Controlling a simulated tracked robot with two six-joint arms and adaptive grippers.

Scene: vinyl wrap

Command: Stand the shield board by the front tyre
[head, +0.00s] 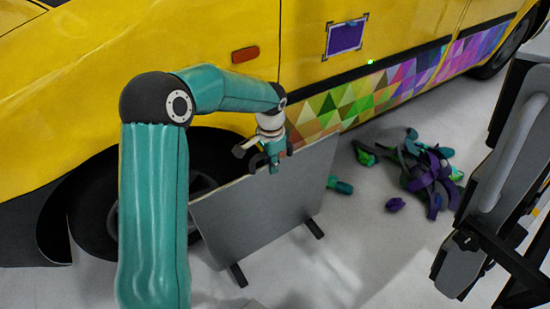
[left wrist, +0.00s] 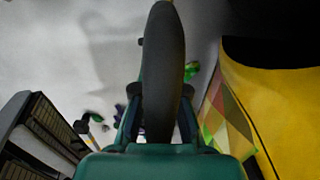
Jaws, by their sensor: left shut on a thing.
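The shield board (head: 275,200) is a flat grey panel with short black feet, upright beside the yellow bus. Its left edge is near the front tyre (head: 95,205), which is partly hidden behind my teal left arm. My left gripper (head: 268,160) is shut on the board's top edge. I cannot tell whether the feet touch the floor. In the left wrist view a dark rounded shape fills the space between the fingers, so the grip is hidden there. My right gripper is not in view.
The yellow bus (head: 200,35) with a coloured triangle pattern runs along the back. A pile of purple, teal and green scraps (head: 430,175) lies on the floor to the right. A grey and black framed object (head: 500,170) stands at the right edge. Floor (head: 370,250) between them is clear.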

